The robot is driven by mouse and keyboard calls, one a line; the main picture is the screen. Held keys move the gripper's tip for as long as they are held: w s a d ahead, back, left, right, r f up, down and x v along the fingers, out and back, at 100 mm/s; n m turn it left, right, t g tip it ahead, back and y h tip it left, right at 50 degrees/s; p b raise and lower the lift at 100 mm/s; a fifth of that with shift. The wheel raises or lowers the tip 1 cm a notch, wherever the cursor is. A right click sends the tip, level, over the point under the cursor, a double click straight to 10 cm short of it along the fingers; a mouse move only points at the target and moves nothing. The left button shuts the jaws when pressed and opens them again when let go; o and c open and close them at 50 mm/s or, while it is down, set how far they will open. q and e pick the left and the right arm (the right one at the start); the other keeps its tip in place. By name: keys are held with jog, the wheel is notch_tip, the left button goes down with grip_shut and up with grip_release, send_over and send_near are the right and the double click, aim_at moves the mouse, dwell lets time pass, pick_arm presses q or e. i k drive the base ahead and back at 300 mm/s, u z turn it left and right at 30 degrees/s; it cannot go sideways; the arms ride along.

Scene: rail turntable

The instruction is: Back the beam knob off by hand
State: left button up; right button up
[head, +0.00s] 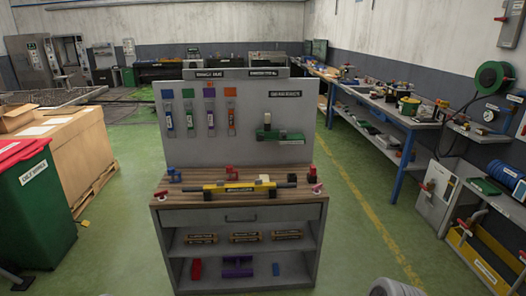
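A yellow beam-like bar (238,187) with dark lettering lies across the front of the wooden bench top (190,178), on a long dark rod. A small red knob-like part (317,188) is at the right end and another (161,194) at the left end. Small red pieces (231,172) and a blue piece (173,174) stand behind the bar. Which of these is the beam knob I cannot tell at this size. Neither of my grippers is in view, and nothing is seen touching the bar.
The bench has a grey back panel (275,100) with hanging tools and a green device (277,135), plus a drawer and shelves below. A green bin with red lid (45,205) stands left. A long side bench (400,118) runs right.

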aim_at(260, 136)
jog(key=z, duration=0.8)
jog(key=i, duration=1.25)
jog(key=u, duration=0.4)
